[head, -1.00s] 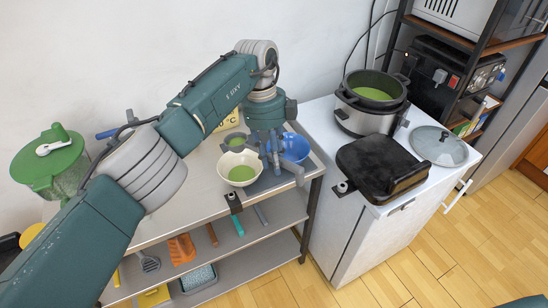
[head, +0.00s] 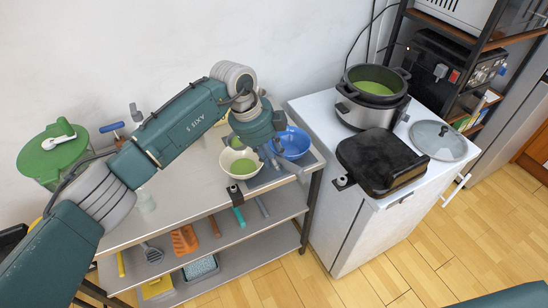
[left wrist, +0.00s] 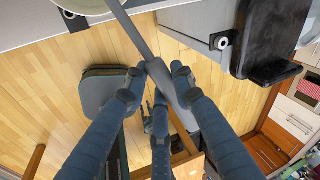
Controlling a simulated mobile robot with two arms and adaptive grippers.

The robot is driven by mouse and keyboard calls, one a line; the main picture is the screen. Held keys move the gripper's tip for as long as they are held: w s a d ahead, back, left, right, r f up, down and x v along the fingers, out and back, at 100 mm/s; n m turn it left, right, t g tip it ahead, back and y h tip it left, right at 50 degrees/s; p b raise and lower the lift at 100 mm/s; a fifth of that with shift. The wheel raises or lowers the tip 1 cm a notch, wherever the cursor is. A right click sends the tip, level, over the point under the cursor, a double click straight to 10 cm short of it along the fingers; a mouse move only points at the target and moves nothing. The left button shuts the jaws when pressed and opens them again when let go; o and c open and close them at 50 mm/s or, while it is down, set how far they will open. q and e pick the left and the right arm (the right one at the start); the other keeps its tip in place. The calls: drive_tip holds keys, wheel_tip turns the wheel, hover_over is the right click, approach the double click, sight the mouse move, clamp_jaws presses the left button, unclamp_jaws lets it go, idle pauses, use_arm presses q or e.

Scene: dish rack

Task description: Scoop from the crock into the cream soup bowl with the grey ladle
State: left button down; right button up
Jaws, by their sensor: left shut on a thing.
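My left gripper (head: 277,160) is shut on the handle of the grey ladle, beside the cream soup bowl. The left wrist view shows the grey handle (left wrist: 132,30) running between my fingers (left wrist: 162,72). In the head view, the ladle's scoop seems to be the small grey rim with green (head: 235,142) behind the bowl, mostly hidden by my wrist. The cream soup bowl (head: 226,172) stands upright on the left table with green soup in it. The crock (head: 350,108) stands on the white cabinet, open, with green soup inside. My right gripper is out of view.
A blue bowl (head: 296,143) stands just right of my gripper. A black grill (head: 380,160) and a glass lid (head: 438,140) lie on the white cabinet (head: 335,215). A green-lidded container (head: 52,150) stands far left. Shelves below the table hold several utensils.

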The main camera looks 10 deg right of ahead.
use_arm(q)
drive_tip(key=shift+s+a+f+t+h+b, duration=0.15)
drive_tip(key=shift+f+t+h+b, duration=0.35)
drive_tip(key=shift+b, duration=0.4)
drive_tip(key=shift+a+r+t+h+b, duration=0.1)
drive_tip(key=shift+r+t+h+b, duration=0.15)
drive_tip(key=shift+t+h+b, duration=0.25)
drive_tip(key=shift+f, duration=0.1)
drive_tip(key=h+b, duration=0.1)
drive_tip(key=b, duration=0.2)
drive_tip(key=t+h+b, duration=0.1)
drive_tip(key=b, duration=0.1)
drive_tip(key=shift+s+a+f+t+b, duration=0.2)
drive_tip(key=shift+t+b, duration=0.1)
drive_tip(key=shift+b, duration=0.1)
